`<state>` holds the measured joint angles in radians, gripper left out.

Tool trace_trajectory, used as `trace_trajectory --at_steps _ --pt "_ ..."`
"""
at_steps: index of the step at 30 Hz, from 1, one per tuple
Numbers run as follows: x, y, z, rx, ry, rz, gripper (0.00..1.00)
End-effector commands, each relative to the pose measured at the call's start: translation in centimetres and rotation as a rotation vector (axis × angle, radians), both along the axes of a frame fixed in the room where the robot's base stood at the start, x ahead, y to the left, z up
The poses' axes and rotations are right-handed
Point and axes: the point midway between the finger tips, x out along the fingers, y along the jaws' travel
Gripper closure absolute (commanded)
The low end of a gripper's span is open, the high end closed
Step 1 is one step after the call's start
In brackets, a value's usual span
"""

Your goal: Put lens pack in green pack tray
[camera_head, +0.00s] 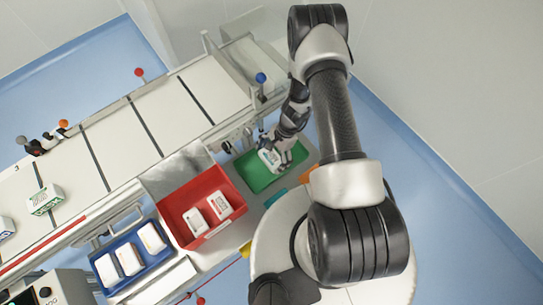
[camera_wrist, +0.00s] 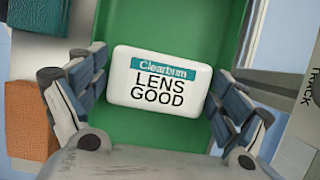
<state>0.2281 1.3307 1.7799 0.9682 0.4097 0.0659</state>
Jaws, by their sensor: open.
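The lens pack is a white box with a teal band, marked "LENS GOOD"; it shows in the wrist view (camera_wrist: 160,82) and the head view (camera_head: 268,158). It lies face up over the green pack tray (camera_head: 258,184), whose green floor (camera_wrist: 150,22) surrounds it in the wrist view. My gripper (camera_wrist: 160,100) is open, with one finger on each side of the pack, very close to its short ends. In the head view my gripper (camera_head: 279,152) reaches down into the green tray and partly covers the pack.
A red tray (camera_head: 180,199) with two white packs stands left of the green tray. A blue tray (camera_head: 117,293) with several white packs is further left. A conveyor (camera_head: 118,138) runs behind them, carrying a green-and-white box (camera_head: 45,199). Colored knobs, including a blue one (camera_head: 261,78), stick up nearby.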

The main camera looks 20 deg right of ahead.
Motion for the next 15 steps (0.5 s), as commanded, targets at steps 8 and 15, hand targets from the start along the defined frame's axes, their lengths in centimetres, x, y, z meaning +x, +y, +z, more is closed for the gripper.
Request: trace_trajectory --at_steps 8,15 --pt "0.8 -2.0 5.2 -0.001 -0.006 -0.001 0.09" --pt "1.3 -3.7 9.5 0.000 -0.003 0.000 0.09"
